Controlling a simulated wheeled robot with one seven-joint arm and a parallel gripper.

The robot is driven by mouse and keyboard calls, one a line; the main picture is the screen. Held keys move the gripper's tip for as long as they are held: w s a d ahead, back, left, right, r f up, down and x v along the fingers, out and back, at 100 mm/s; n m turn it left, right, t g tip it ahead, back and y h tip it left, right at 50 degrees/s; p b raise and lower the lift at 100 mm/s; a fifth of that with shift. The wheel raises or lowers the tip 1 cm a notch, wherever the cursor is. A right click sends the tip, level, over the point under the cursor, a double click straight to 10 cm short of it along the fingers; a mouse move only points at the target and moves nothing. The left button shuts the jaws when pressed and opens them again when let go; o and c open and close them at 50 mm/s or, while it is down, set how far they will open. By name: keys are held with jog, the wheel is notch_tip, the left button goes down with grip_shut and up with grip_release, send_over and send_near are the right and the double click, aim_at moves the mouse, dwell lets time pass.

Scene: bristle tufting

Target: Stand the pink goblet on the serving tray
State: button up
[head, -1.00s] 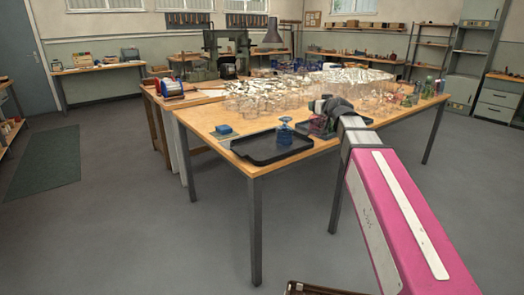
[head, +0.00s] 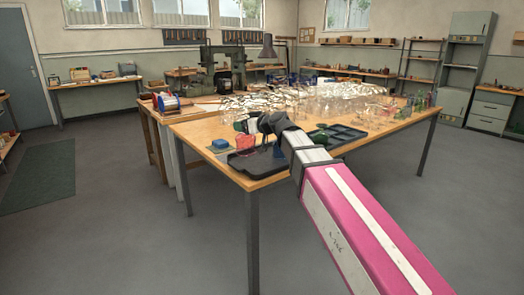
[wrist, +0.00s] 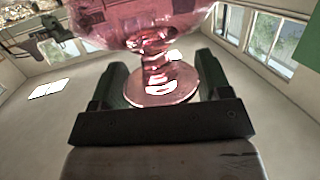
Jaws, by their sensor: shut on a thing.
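The pink goblet (head: 246,143) is in my gripper (head: 243,126), over the left part of the black serving tray (head: 262,168). In the wrist view the goblet (wrist: 150,22) has its stem between my two dark green fingers (wrist: 158,75), with the foot near the palm and the bowl at the top of the picture. I cannot tell whether the goblet touches the tray. A blue goblet on the tray shows only partly (head: 278,149), behind my arm.
A dark compartment tray (head: 338,136) lies to the right of my arm. A blue block (head: 220,145) lies left of the serving tray. Many clear glasses (head: 300,100) crowd the table behind. The serving tray's front part is bare.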

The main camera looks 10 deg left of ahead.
jog(key=w+d+f, duration=0.1)
jog(key=w+f, duration=0.9)
jog(key=shift+d, duration=0.4)
jog(key=o, duration=1.1)
jog(key=shift+c, duration=0.2)
